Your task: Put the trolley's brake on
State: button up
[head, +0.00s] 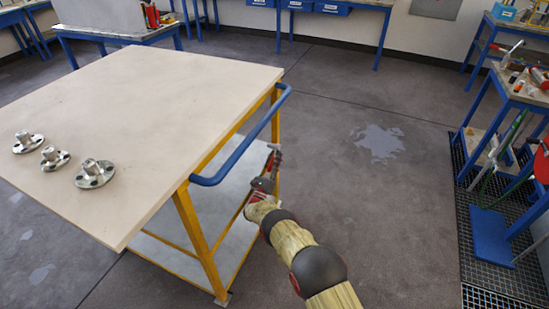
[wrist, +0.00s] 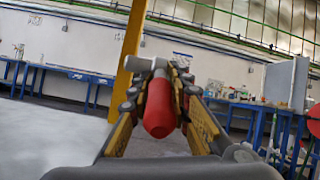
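The trolley (head: 150,95) has a pale top, a yellow frame and a blue push handle (head: 240,140) along its right end. A lever with a red grip, which looks like the brake lever (wrist: 159,108), points toward the camera in the wrist view. Its grey far end lies beside a yellow post (wrist: 131,45) of the trolley. My gripper (head: 270,172) is just right of the trolley's end, below the push handle. In the wrist view its fingers (wrist: 160,85) lie close along both sides of the red grip and appear shut on it. The exact contact is partly hidden.
Several flanged metal vessels (head: 93,174) stand on the trolley top's left part. A lower shelf (head: 215,215) lies under it. Blue benches stand at the back and right. The floor (head: 335,130) right of the trolley is open, with a pale wet-looking patch (head: 379,142).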

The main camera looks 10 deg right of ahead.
jog(key=o, duration=0.4)
jog(key=shift+s+a+f, duration=0.15)
jog(key=s+a, duration=0.7)
jog(key=s, duration=0.3)
jog(key=shift+a+f, duration=0.15)
jog(key=shift+a, duration=0.1)
jog(key=shift+c, duration=0.4)
